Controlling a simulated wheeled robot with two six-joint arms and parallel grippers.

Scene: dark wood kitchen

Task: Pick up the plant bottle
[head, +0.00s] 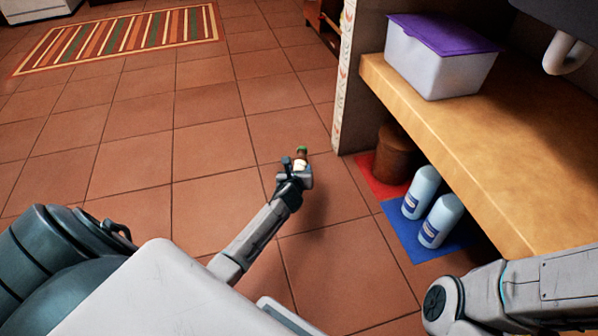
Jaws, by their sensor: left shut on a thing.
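The plant bottle (301,155) is a small brown bottle with a green top and a pale label, near the middle of the head view. My left gripper (297,172) is shut on it and holds it above the tiled floor. The fingers hide part of the bottle. My right arm comes in at the lower right, and its gripper is not in view.
A wooden shelf (440,135) at the right bears a white box with a purple lid (437,66). Under it, a brown bin (394,152) stands on a red mat, and two light blue bottles (422,190) stand on a blue mat (408,237). The floor at left is clear up to a striped rug (120,42).

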